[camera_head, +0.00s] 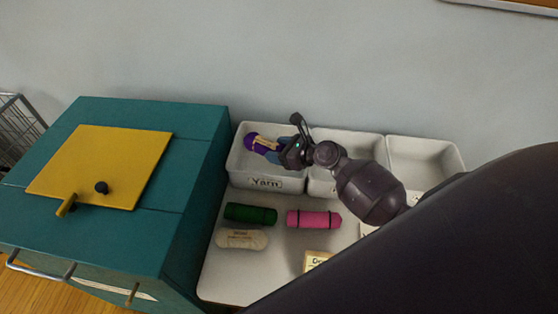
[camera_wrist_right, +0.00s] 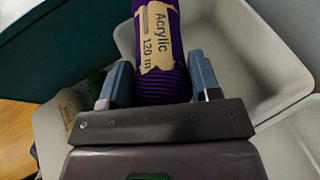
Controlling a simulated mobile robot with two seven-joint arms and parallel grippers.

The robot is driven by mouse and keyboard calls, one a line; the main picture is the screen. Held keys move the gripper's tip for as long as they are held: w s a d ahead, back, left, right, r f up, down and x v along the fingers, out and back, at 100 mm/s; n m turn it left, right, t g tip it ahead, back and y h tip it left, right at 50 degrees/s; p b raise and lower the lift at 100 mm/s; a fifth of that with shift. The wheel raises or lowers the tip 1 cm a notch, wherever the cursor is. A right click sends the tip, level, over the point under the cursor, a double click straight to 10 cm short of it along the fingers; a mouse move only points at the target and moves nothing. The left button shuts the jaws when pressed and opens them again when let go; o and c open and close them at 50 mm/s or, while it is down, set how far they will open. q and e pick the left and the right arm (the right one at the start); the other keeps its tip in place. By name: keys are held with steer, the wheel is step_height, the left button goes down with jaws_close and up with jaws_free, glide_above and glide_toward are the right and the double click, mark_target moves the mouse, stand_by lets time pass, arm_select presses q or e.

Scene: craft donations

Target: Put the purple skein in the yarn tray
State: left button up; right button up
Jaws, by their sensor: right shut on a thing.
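The purple skein (camera_head: 256,142) has a tan paper label and is held by my right gripper (camera_head: 283,151). In the head view it is over the left white tray, whose front label reads "Yarn" (camera_head: 240,172). In the right wrist view the skein (camera_wrist_right: 177,75) lies between the two blue-grey fingers of my right gripper (camera_wrist_right: 162,84), its label reading "Acrylic 120 m". The tray's pale inside (camera_wrist_right: 235,40) shows behind and to the right of it. I cannot tell whether the skein touches the tray floor. My left gripper is not in view.
Two more white trays (camera_head: 424,160) stand to the right. A green roll (camera_head: 250,213), a pink roll (camera_head: 313,219) and a cream skein (camera_head: 241,239) lie in front. A teal cabinet (camera_head: 190,155) with a yellow panel (camera_head: 115,160) stands close at the left. A wall is behind.

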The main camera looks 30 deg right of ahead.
step_height(320, 180, down, 4)
steer(key=shift+r+b, duration=0.15)
steer(key=shift+b, duration=0.55)
steer(key=shift+f, duration=0.55)
steer(key=shift+s+f+b, duration=0.1)
steer(key=shift+f+b, duration=0.1)
steer(key=shift+b, duration=0.1)
steer(key=o, duration=0.9)
steer(key=shift+s+f, duration=0.1)
steer(key=shift+f, duration=0.1)
